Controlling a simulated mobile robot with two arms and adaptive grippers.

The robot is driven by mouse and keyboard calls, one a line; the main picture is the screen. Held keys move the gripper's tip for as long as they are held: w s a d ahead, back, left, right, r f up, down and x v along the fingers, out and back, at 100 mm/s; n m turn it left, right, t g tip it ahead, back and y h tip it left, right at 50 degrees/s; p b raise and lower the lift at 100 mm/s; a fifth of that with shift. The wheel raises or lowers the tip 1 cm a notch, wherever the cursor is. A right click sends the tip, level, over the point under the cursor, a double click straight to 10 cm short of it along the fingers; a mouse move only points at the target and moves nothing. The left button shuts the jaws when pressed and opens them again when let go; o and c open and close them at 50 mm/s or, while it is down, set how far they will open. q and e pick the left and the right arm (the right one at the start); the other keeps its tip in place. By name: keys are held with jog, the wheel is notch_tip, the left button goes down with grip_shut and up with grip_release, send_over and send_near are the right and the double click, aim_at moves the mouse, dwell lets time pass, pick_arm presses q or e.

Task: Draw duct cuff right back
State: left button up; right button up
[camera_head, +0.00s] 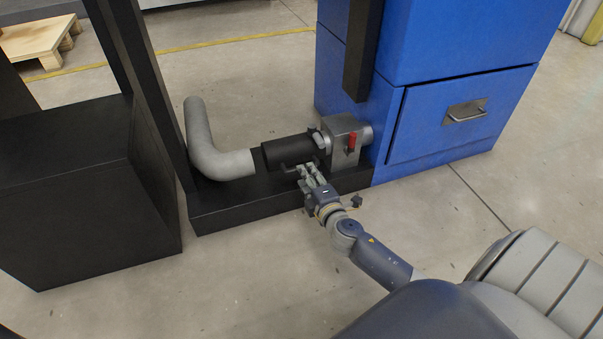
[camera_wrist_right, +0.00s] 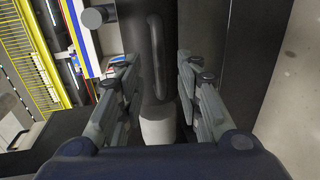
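The black duct cuff (camera_head: 286,151) lies horizontally in the head view, between a bent grey duct (camera_head: 219,163) and a grey metal box (camera_head: 347,136). A dark bar handle stands off its near side; in the right wrist view this handle (camera_wrist_right: 157,55) is upright. My right gripper (camera_head: 311,177) is in front of the cuff, close to the handle. In the right wrist view, its two fingers (camera_wrist_right: 157,95) are spread apart with the handle between them, and neither visibly touches it. The grey duct also shows in the wrist view (camera_wrist_right: 160,128). My left gripper is out of view.
A red lever (camera_head: 351,142) sits on the metal box's front. The black base ledge (camera_head: 250,201) runs below the cuff. A blue cabinet (camera_head: 425,60) stands behind right, a black block (camera_head: 65,190) at left. The floor in front is clear.

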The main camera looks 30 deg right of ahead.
aim_at(295, 155)
jog(key=b+x, duration=0.1)
jog(key=x, duration=0.4)
jog(key=shift+b, duration=0.4)
grip_shut()
